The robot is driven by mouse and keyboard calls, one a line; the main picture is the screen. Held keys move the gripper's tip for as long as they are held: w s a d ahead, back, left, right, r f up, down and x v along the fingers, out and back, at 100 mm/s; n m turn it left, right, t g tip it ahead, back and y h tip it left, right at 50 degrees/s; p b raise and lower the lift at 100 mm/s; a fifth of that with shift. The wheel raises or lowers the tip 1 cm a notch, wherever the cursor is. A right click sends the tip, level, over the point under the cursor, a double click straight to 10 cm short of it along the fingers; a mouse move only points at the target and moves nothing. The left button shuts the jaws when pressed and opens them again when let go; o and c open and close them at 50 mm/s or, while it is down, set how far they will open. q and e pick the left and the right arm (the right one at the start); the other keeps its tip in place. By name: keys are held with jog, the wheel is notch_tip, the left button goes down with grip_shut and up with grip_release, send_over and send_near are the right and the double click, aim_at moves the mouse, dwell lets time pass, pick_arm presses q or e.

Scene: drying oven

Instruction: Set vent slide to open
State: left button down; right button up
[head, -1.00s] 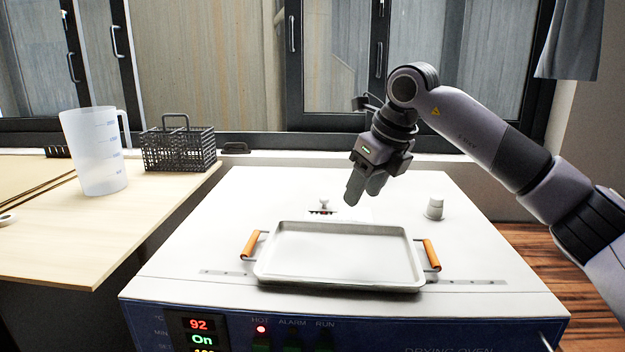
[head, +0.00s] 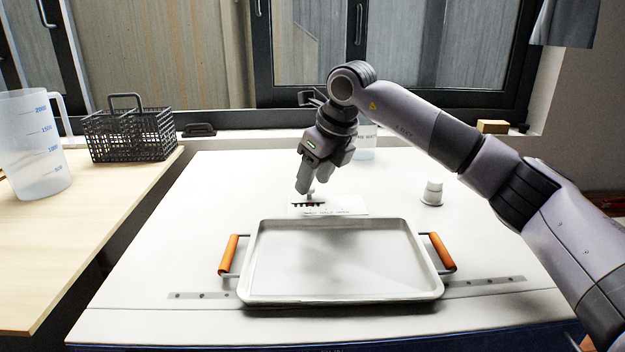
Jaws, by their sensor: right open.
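The vent slide shows as a small pale knob (head: 310,194) over a dark slotted strip (head: 308,204) on a white label plate (head: 345,207), on top of the white drying oven (head: 200,220). My right gripper (head: 306,188) is directly at the knob, fingers pointing down. It partly hides the knob, and I cannot tell whether the fingers touch it. The gripper is open. The slide's exact position along the slot is hard to read. My left gripper is not in view.
A metal tray (head: 340,297) with orange handles lies on the oven just in front of the vent plate. A small white cup-like piece (head: 432,193) stands to the right. A black wire basket (head: 130,135) and a measuring jug (head: 33,150) stand on the left wooden table (head: 100,220).

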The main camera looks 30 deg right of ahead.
jog(key=shift+w+a+f, duration=0.1)
jog(key=shift+w+f, duration=0.1)
jog(key=shift+f, duration=0.4)
jog(key=shift+c, duration=0.3)
grip_shut()
jog(key=shift+s+d, duration=0.45)
jog(key=shift+d, duration=0.55)
jog(key=shift+s+d, duration=0.4)
jog(key=shift+d, duration=0.55)
jog(key=shift+s+d, duration=0.45)
jog(key=shift+d, duration=0.55)
jog(key=shift+r, duration=0.1)
jog(key=shift+o, duration=0.3)
grip_release()
jog(key=shift+s, duration=0.1)
jog(key=v, duration=0.7)
jog(key=shift+p, duration=0.4)
